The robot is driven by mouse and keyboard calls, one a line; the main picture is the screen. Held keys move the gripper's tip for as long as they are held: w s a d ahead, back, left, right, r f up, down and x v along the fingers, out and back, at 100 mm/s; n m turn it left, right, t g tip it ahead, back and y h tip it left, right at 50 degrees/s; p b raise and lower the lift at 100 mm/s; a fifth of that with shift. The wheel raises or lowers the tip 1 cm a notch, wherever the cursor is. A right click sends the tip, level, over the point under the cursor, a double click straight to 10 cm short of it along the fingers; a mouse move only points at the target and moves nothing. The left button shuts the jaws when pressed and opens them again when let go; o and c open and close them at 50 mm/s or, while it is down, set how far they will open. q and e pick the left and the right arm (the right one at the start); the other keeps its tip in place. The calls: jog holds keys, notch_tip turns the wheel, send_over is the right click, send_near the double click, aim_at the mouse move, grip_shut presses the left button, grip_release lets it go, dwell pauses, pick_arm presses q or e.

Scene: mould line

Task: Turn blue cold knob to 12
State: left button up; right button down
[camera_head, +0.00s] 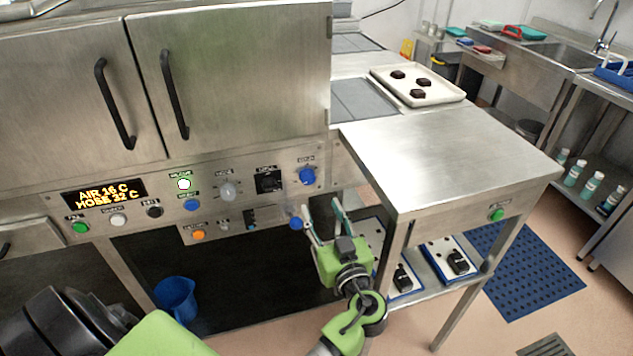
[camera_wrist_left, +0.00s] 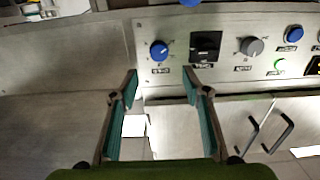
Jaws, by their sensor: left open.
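The blue knob (camera_head: 307,176) sits at the right end of the steel control panel, beside a black switch. Its label and the number it points to are too small to read. It also shows in the left wrist view (camera_wrist_left: 158,50), where the panel appears upside down. My left gripper (camera_head: 320,204) is open and empty, a little below and in front of the knob. In the left wrist view the two teal-padded fingers (camera_wrist_left: 159,72) are spread to either side of the knob's line, with their tips apart from it. My right gripper is not in view.
A black switch (camera_head: 268,181) and a grey knob (camera_head: 227,190) are left of the blue knob. A smaller blue knob (camera_head: 296,224) protrudes below, close to the left fingers. A steel table (camera_head: 450,160) stands close on the right. A blue jug (camera_head: 177,298) stands under the panel.

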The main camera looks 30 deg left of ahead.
aim_at(309, 181)
pick_arm(q)
jog(key=p+x, duration=0.2)
jog(key=x, duration=0.7)
jog(key=shift+w+a, duration=0.2)
jog(key=shift+w, duration=0.1)
jog(key=shift+w+a+f+p, duration=0.15)
jog(key=shift+w+a+p, duration=0.15)
jog(key=shift+a, duration=0.05)
jog(key=c, duration=1.1)
